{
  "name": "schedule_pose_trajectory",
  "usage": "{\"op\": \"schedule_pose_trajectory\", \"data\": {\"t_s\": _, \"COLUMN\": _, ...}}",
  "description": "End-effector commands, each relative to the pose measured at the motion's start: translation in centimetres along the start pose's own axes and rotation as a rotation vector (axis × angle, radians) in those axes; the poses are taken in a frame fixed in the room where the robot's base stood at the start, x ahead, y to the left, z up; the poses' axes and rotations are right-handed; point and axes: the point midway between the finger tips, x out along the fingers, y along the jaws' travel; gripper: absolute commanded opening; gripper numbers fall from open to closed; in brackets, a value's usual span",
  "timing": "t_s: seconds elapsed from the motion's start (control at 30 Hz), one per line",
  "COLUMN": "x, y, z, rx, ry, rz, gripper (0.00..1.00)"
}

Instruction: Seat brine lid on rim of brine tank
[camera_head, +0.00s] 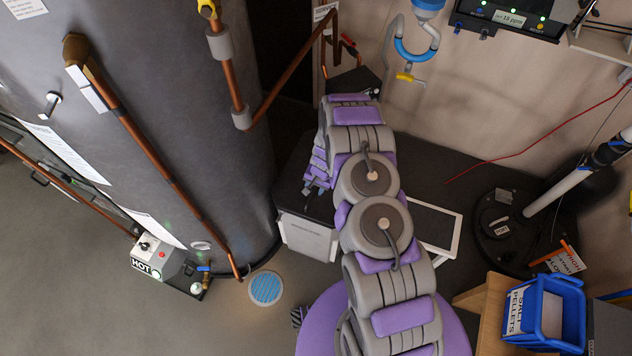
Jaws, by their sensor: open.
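A round black top (500,228) at the right carries small fittings and a white label. It looks like the brine tank or its lid, but I cannot tell which, nor whether a separate lid sits on a rim. A white tube with dark bands slants up from beside it. My arm rises through the middle of the view and bends over at the top. My gripper (316,188) points down on the left side of the arm, above the dark platform, open and partly hidden by my own links. It is well left of the black top.
A large grey tank with copper pipes (160,170) fills the left. A dark platform (460,180) lies behind my arm, with a white-framed panel (440,228) on it. A blue salt pellets bin (545,312) stands front right. A red cable (540,135) crosses the wall.

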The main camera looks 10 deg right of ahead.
Motion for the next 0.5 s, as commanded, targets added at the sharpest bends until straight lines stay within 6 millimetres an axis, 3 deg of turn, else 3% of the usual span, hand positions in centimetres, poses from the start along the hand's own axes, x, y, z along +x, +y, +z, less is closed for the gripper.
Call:
{"op": "schedule_pose_trajectory", "data": {"t_s": 0.3, "x": 5.4, "y": 0.0, "z": 0.2, "rx": -0.002, "ry": -0.001, "rz": 0.004, "gripper": 0.45}}
{"op": "schedule_pose_trajectory", "data": {"t_s": 0.5, "x": 7.5, "y": -0.2, "z": 0.0, "rx": -0.002, "ry": 0.002, "rz": 0.001, "gripper": 0.45}}
